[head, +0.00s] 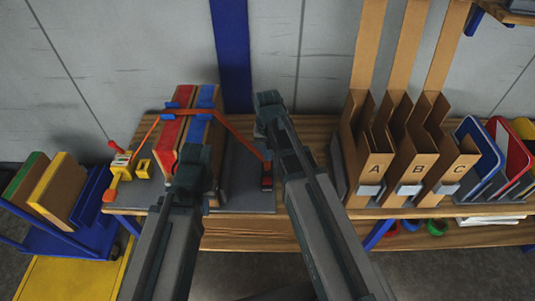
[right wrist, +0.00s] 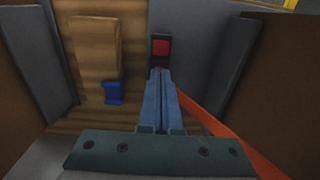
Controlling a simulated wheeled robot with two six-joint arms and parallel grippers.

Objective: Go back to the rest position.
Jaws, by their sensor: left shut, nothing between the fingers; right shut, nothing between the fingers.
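My left gripper (head: 195,160) is shut and empty. In the head view it overlaps the front of the red and blue boards on the workbench; I cannot tell how far above them it is. My right gripper (head: 268,103) is shut and empty, right of those boards and left of the lettered bins. In the right wrist view its fingers (right wrist: 160,82) are together, pointing towards a dark block with a red top (right wrist: 161,47). An orange strap (right wrist: 205,115) runs beside them. Whether the fingers touch either one is unclear.
The red and blue boards (head: 172,130) stand on a grey plate under an orange strap. A yellow and red tool (head: 120,168) lies to their left. Bins A, B and C (head: 413,168) stand right. A blue cart (head: 95,225) with panels is at the left.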

